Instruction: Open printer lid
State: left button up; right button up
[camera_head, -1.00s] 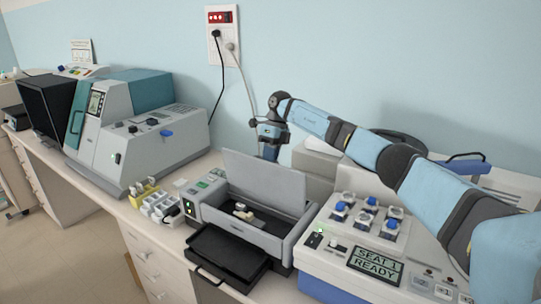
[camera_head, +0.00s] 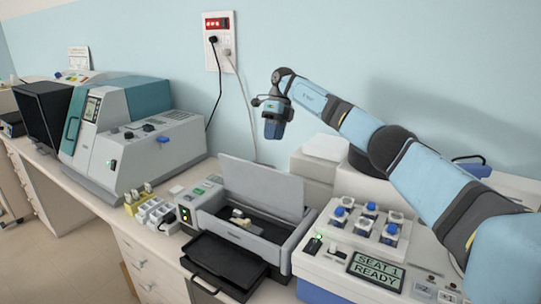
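The printer (camera_head: 258,246) is a grey box on the bench with a black tray pulled out at its front. Its lid (camera_head: 262,187) stands up at the back edge, tilted slightly backward, so the inside shows. A small pale part (camera_head: 240,215) sits in the dark interior. My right arm comes in from the right, and my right gripper (camera_head: 275,130) hangs above and behind the lid, apart from it. Its fingers are too small and dark to tell open from shut. My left gripper is not in view.
A white and blue device (camera_head: 325,268) reading "SEAT 1 READY" stands to the right, with several blue-capped items on it. A small rack (camera_head: 158,214) is left of the printer, and a grey and teal machine (camera_head: 160,160) beyond. A wall socket (camera_head: 220,42) has cables hanging down.

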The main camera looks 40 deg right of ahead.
jog(key=shift+v, duration=2.1)
jog(key=shift+f, duration=0.15)
